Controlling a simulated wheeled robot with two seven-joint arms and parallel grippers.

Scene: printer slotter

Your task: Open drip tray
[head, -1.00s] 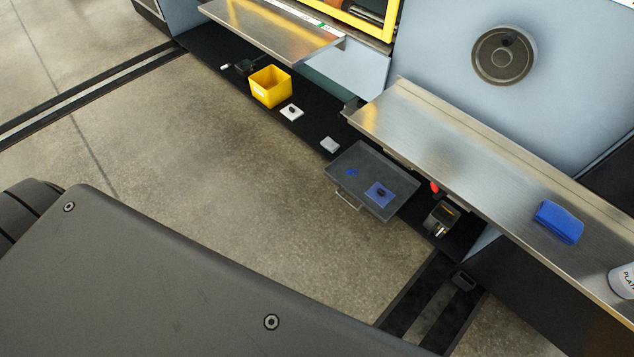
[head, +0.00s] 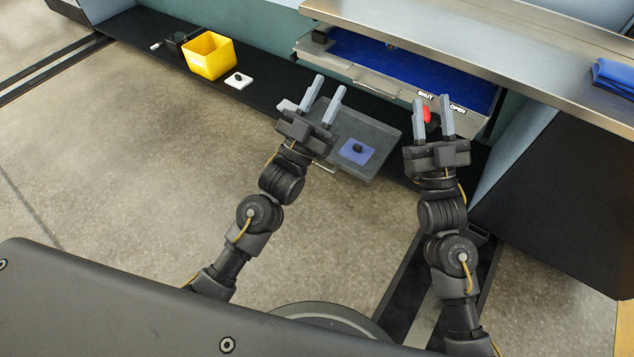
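A steel-fronted tray (head: 352,74) with a dark blue inside sits under the metal counter and has a bar handle on its front. A red knob (head: 427,115) is at its right end beside the words SHUT and OPEN. A lower grey tray (head: 376,131) holds a blue patch with a small black object; its handle is partly behind my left gripper. I cannot tell which is the drip tray. My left gripper (head: 328,88) is open and empty, over the grey tray's left side in the picture. My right gripper (head: 432,102) is open, its fingers either side of the knob in the picture; contact is unclear.
A yellow bin (head: 209,57) and a white pad with a black piece (head: 239,80) are on the black lower ledge at left. The steel counter (head: 480,38) overhangs the steel-fronted tray. A blue cloth (head: 614,76) lies on the counter at right. The concrete floor at left is clear.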

